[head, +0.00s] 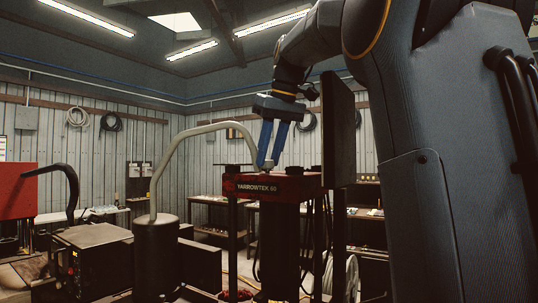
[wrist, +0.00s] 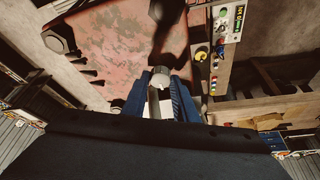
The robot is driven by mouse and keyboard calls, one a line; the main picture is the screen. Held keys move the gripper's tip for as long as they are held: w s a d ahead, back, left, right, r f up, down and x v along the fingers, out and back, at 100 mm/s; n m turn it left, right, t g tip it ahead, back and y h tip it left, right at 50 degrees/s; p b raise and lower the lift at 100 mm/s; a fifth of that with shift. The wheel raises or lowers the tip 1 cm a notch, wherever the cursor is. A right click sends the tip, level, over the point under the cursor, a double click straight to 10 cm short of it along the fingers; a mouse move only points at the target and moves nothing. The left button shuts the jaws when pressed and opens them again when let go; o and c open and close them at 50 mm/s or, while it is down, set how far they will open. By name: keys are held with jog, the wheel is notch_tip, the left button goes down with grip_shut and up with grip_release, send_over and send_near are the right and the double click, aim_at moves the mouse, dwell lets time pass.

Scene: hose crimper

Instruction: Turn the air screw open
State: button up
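A red press head (head: 278,186) marked "YARROWTEK 60" stands in the middle of the head view. My gripper (head: 266,164) points down from above it, its two blue fingers drawing close together at the tips, just over its top. In the wrist view a small pale grey round piece (wrist: 160,79), which looks like the air screw's head, lies between the ends of my blue fingers (wrist: 160,90). A finger is on either side of it. I cannot tell whether they touch it. The worn red top (wrist: 125,45) of the press lies beyond.
A dark upright plate (head: 338,130) stands close to the right of my gripper. A pale curved hose (head: 180,140) rises from a dark cylinder (head: 156,245) to the left and arches toward my fingertips. A panel with coloured buttons (wrist: 222,50) shows in the wrist view.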

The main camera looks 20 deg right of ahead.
jog(key=c, duration=0.3)
jog(key=shift+c, duration=0.2)
jog(key=m, duration=0.2)
jog(key=m+h, duration=0.1)
jog(key=m, duration=0.1)
jog(key=shift+a+h, duration=0.2)
jog(key=shift+h, duration=0.1)
jog(key=m, duration=0.2)
jog(key=m+h, duration=0.1)
jog(key=m, duration=0.1)
jog(key=shift+w+a+g+h, duration=0.1)
jog(key=shift+a+g+h, duration=0.05)
jog(key=shift+g+h, duration=0.2)
jog(key=m, duration=0.3)
jog(key=m+g+h, duration=0.1)
jog(key=m, duration=0.1)
jog(key=shift+w+a+m+g+h, duration=0.1)
jog(key=shift+m+g+h, duration=0.15)
jog(key=shift+m, duration=0.15)
jog(key=shift+w+m+g, duration=0.1)
jog(key=shift+m+g, duration=0.7)
jog(key=shift+m, duration=1.3)
